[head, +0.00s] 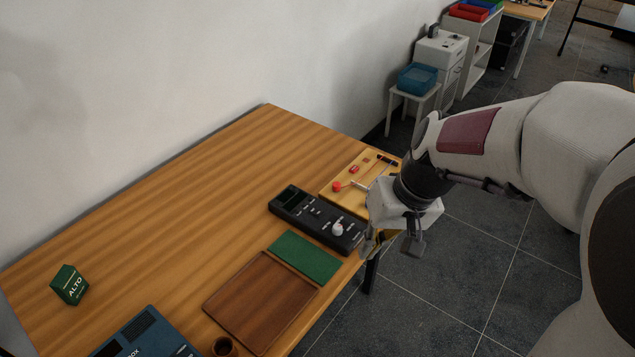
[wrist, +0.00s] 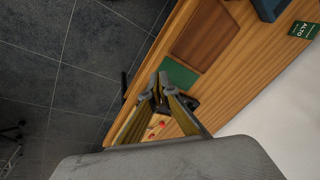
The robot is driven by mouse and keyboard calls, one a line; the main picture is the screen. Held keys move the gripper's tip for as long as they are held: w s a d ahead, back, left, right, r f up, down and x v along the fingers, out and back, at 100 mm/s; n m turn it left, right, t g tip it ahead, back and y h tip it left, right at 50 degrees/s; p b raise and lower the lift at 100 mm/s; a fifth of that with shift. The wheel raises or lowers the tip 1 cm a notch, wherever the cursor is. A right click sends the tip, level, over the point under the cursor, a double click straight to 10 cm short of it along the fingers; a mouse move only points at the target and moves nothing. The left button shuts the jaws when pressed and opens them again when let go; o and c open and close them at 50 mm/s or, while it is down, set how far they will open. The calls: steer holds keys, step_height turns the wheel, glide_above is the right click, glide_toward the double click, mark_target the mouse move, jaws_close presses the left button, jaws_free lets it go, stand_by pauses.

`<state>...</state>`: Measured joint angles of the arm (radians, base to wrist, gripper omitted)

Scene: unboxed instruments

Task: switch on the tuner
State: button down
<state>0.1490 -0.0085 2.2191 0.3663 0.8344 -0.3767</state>
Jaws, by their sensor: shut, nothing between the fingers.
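A black device (head: 300,212) with a dark screen, small buttons and a pale round knob (head: 337,229) lies on the wooden table; it looks like the tuner. I cannot read its labels or tell whether it is on. My gripper (head: 375,246) is shut and empty, by the table's right edge, just right of the device's knob end. In the wrist view my shut fingers (wrist: 159,82) cover most of the device, and only a dark part (wrist: 191,103) shows beside them.
A light wooden board (head: 345,199) with a red knob lies behind the device, close to my wrist. A green mat (head: 303,256) and a brown tray (head: 258,300) lie in front. A blue box (head: 147,335) and a green ALTO box (head: 70,285) stand left. The table's back left is clear.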

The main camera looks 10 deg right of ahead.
steer(key=w+f+n+t+y, duration=0.2)
steer(key=w+n, duration=0.7)
steer(key=w, duration=1.1)
steer(key=shift+w+a+f+t+y, duration=0.2)
steer(key=shift+w+f+t+y, duration=0.1)
steer(key=shift+f+t, duration=0.35)
steer(key=shift+r, duration=0.1)
glide_above(316, 212)
steer(key=s+d, duration=0.2)
steer(key=f, duration=0.8)
steer(key=shift+w+a, duration=0.25)
steer(key=shift+s+d+f, duration=0.1)
steer(key=shift+f, duration=0.8)
steer(key=shift+d+f, duration=0.1)
steer(key=shift+f, duration=0.9)
